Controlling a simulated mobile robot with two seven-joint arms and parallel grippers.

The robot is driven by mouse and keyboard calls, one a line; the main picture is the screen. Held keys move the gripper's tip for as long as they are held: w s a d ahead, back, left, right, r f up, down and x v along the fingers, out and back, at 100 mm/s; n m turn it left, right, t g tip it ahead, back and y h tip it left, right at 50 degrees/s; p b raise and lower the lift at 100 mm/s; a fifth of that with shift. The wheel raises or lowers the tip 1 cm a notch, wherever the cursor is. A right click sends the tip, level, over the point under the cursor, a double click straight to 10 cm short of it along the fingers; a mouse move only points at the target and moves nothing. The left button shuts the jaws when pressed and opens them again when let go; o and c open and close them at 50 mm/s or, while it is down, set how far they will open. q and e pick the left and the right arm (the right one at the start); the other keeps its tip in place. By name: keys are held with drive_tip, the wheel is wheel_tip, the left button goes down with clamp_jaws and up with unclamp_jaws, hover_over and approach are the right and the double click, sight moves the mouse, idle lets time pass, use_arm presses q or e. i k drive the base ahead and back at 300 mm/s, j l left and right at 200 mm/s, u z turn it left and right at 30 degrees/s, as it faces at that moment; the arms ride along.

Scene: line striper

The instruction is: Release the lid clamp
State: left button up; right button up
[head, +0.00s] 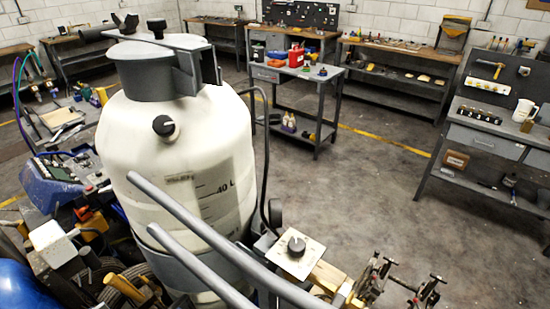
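A large white paint tank (150,150) with a "40 L" level mark stands upright at the left of the head view. A grey lid (140,75) covers its top. A flat grey clamp bar (165,40) lies across the lid, joined to a grey bracket (188,75) on the right. A dark knob (157,27) sits on the bar. A dark winged part (125,22) shows at the bar's left end. I cannot tell how tightly the clamp sits. Neither of my grippers can be made out in this view.
Grey handlebars (205,232) cross in front of the tank. A black knob (163,125) is on its shoulder, and a dial box (296,252) stands lower right. Hoses and a blue unit (50,182) crowd the left. Benches stand behind; the floor (370,200) at right is clear.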

sight(128, 26)
drive_tip(key=i+l+u, duration=0.15)
drive_tip(key=i+u, duration=0.2)
drive_tip(key=i+l+u, duration=0.3)
drive_tip(key=k+j, duration=0.05)
